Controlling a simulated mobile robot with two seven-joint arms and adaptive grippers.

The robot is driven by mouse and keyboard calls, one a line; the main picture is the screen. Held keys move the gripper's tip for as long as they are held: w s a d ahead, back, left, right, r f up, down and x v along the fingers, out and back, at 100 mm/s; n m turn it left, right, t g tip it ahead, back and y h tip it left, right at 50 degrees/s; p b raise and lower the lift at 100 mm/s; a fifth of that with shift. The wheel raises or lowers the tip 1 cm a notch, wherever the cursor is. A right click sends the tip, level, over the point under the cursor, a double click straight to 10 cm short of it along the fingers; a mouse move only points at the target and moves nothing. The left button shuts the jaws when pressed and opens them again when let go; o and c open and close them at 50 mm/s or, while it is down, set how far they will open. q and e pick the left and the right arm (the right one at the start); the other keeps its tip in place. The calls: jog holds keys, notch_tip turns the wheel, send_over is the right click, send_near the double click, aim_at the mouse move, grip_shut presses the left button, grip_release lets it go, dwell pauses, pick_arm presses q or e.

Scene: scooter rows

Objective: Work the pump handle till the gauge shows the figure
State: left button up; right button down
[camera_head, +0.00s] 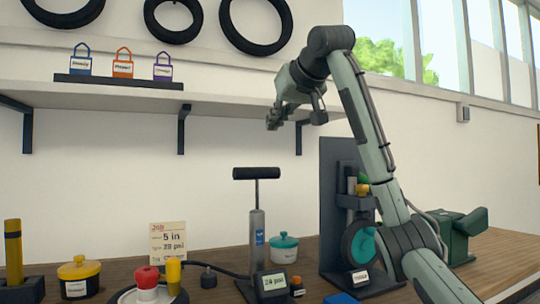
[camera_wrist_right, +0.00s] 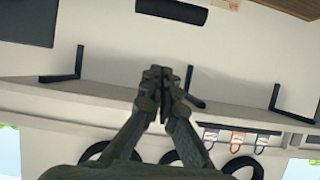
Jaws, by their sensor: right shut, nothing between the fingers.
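The floor pump (camera_head: 257,238) stands upright on the bench. Its black handle (camera_head: 256,173) is raised, with a length of rod showing above the barrel. The gauge (camera_head: 272,283) at its foot has a lit face with a psi figure too small to read surely. A job card (camera_head: 168,242) behind reads 5 in and a psi figure, also unclear. My right gripper (camera_head: 272,122) is shut and empty, well above the handle, near the shelf's front. The right wrist view shows its closed fingers (camera_wrist_right: 158,75) apart from the handle (camera_wrist_right: 172,11). My left gripper is out of view.
A wall shelf (camera_head: 220,104) with brackets runs behind my right gripper. A dark upright stand (camera_head: 335,180) is right of the pump. A teal pot (camera_head: 284,248), yellow pot (camera_head: 78,278) and red-topped item (camera_head: 147,278) crowd the bench. Air above the handle is clear.

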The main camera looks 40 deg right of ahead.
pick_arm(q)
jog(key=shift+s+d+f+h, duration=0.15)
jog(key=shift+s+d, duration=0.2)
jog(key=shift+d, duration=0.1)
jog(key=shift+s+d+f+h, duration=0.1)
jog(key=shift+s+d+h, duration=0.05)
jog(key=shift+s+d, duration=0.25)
pick_arm(e)
jog(key=shift+s+a, duration=0.2)
jog(key=shift+a, duration=0.05)
jog(key=shift+w, duration=0.1)
jog(key=p, duration=0.2)
send_over(261, 172)
jog(key=f, duration=0.4)
jog(key=shift+w+f, duration=0.15)
jog(key=shift+w, duration=0.25)
jog(key=f, duration=0.2)
jog(key=shift+s+f, duration=0.35)
jog(key=shift+s, duration=0.05)
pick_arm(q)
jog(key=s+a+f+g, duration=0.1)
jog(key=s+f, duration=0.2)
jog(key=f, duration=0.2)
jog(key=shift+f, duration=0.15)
pick_arm(e)
jog(key=shift+s+a+f, duration=0.15)
jog(key=shift+f, duration=0.4)
